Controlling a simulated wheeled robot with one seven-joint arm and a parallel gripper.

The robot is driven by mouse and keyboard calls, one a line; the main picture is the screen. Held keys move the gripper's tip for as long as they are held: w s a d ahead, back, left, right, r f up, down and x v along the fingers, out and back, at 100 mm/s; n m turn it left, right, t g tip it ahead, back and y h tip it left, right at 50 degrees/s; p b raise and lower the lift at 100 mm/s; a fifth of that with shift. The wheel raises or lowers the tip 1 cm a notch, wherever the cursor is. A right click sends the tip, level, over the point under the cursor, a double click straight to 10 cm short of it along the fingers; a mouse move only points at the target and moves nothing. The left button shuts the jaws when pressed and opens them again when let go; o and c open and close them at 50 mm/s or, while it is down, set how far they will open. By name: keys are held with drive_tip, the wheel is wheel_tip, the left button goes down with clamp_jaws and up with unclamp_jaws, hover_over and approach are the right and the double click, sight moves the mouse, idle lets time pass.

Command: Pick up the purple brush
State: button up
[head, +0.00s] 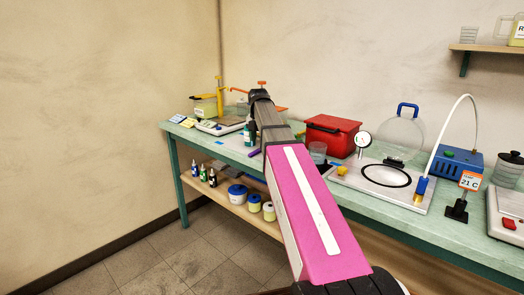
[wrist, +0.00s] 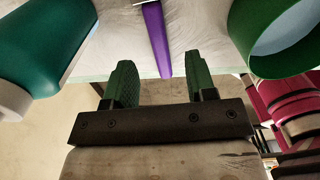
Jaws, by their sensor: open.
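The purple brush (wrist: 155,38) shows in the wrist view as a narrow purple handle on the pale green bench top, its near end pointing toward my gripper. A small purple piece of it shows in the head view (head: 254,152) at the bench's front edge, left of my arm. My gripper (wrist: 162,68) is open and empty, with its two green fingers pointing at the bench. The handle's end lies between the finger lines, just beyond the tips, with no clear contact. The brush's far end is out of the wrist view. My arm hides the gripper in the head view.
A teal bottle (wrist: 50,45) stands close left of the brush, and a green round-rimmed container (wrist: 275,38) is close right. The bench (head: 225,143) also bears a scale (head: 218,126), a red box (head: 331,134) and a plate with a ring (head: 384,178). Jars stand on the lower shelf.

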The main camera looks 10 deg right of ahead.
sight(258, 149)
wheel_tip(258, 149, down, 5)
drive_tip(key=shift+s+a+r, duration=0.1)
drive_tip(key=shift+a+r, duration=0.05)
drive_tip(key=shift+r, duration=0.05)
clamp_jaws()
drive_tip(key=shift+r, duration=0.15)
